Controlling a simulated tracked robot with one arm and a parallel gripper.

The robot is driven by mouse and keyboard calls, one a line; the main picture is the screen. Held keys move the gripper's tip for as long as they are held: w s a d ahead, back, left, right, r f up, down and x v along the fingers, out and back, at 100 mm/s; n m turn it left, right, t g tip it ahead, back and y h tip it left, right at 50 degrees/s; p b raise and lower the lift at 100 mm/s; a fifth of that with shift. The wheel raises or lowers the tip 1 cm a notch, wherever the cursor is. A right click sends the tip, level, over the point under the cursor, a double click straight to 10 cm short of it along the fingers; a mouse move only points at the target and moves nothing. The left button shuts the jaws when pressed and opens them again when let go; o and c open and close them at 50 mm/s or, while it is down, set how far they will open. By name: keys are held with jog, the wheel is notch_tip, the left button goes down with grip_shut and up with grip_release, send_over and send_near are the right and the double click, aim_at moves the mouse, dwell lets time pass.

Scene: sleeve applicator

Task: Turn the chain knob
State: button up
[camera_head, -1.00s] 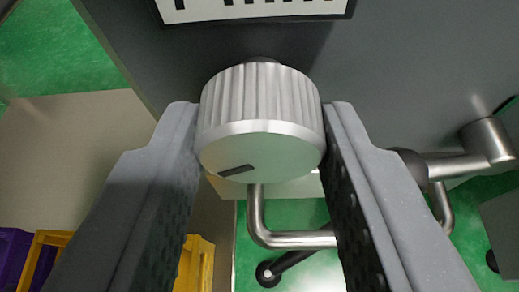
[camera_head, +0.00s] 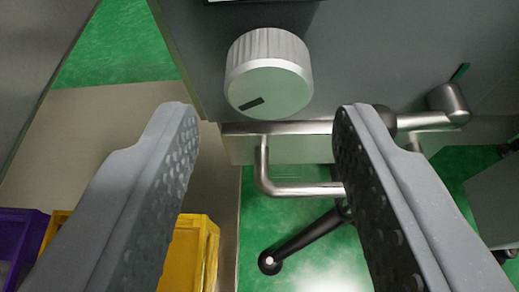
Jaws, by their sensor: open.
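The chain knob (camera_head: 269,72) is a ribbed, silvery round knob on a dark grey panel, in the upper middle of the view. A short dark pointer mark on its face lies left of and below the face's centre, slanting slightly upward to the right. My gripper (camera_head: 265,115) is open, with one grey finger on each side of the picture. The fingers are wide apart and the knob is beyond their tips, not touched by them.
A bent metal rod (camera_head: 295,189) and a black lever (camera_head: 305,240) are below the knob. A metal pipe fitting (camera_head: 447,103) is at the right. Yellow (camera_head: 196,240) and purple (camera_head: 20,232) crates are at lower left. The floor (camera_head: 280,235) is green.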

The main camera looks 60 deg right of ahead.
jog(key=v, duration=0.9)
jog(key=shift+a, duration=0.35)
jog(key=shift+s, duration=0.1)
